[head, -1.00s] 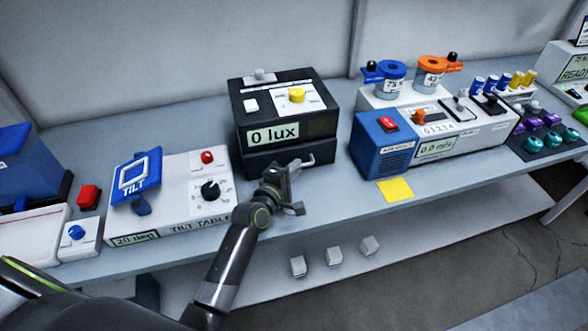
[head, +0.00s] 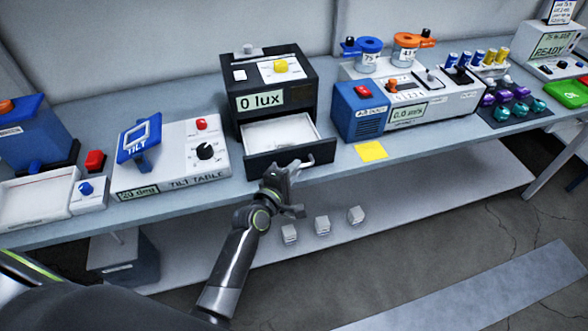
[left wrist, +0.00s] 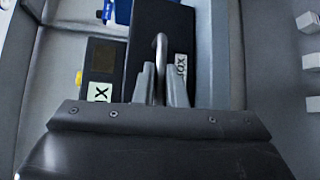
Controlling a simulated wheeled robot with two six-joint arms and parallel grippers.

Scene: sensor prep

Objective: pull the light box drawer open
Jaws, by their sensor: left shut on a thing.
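The light box (head: 272,82) is black, reads "0 lux", and stands at the middle of the bench in the head view. Its drawer (head: 281,133) is out toward me, with a white, empty-looking inside. My left gripper (head: 285,172) is at the drawer's front, shut on the drawer handle (head: 304,163). In the left wrist view the two fingers (left wrist: 160,84) close around the metal handle bar (left wrist: 160,50), in front of the dark drawer front (left wrist: 140,50). My right gripper is in neither view.
The tilt table (head: 175,158) stands left of the light box. A blue and white air unit (head: 362,112) and a yellow note (head: 371,151) are to the right. Small white cubes (head: 322,225) lie on the lower shelf.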

